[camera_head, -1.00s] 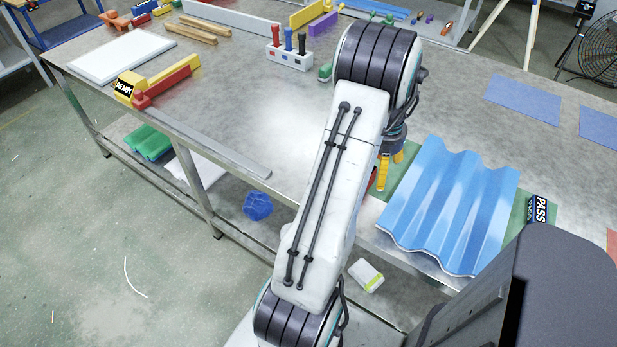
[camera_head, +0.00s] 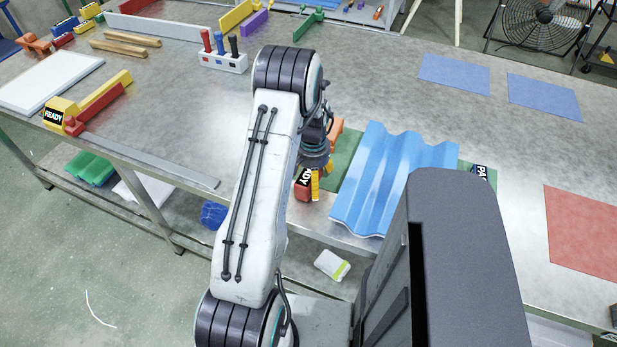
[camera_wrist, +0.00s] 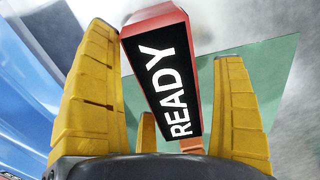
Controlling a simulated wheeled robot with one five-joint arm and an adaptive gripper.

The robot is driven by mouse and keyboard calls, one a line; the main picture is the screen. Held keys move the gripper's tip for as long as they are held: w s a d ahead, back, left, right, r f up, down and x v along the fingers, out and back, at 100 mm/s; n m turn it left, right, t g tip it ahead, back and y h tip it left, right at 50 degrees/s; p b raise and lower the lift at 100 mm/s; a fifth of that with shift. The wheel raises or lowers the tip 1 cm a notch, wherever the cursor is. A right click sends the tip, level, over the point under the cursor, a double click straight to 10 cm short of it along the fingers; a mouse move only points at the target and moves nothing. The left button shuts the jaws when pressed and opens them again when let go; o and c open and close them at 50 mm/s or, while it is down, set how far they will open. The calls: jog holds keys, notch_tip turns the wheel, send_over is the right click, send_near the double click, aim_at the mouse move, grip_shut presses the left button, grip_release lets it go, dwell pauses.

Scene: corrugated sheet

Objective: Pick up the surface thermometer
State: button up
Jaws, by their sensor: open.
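A red device with a black READY panel, which looks like the surface thermometer (camera_wrist: 162,75), stands out between my fingers in the wrist view. In the head view its red end (camera_head: 303,188) shows at the bench's front edge, left of the blue corrugated sheet (camera_head: 388,175). My gripper (camera_wrist: 165,60) is open, with yellow fingers on either side of the device. I cannot tell whether they touch it. In the head view my gripper (camera_head: 315,183) is partly hidden by its own wrist, and only one yellow finger shows clearly.
The blue sheet lies on a green mat (camera_head: 347,160) close to the gripper. Another READY-labelled yellow and red tool (camera_head: 85,105) lies at the left. A rack of coloured handles (camera_head: 224,60) stands behind the arm. The bench right of the sheet is mostly clear around flat blue and red patches.

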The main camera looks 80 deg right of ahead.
jog(key=shift+f, duration=1.2)
jog(key=shift+c, duration=0.4)
jog(key=c, duration=1.2)
jog(key=shift+c, duration=0.4)
jog(key=shift+r, duration=0.25)
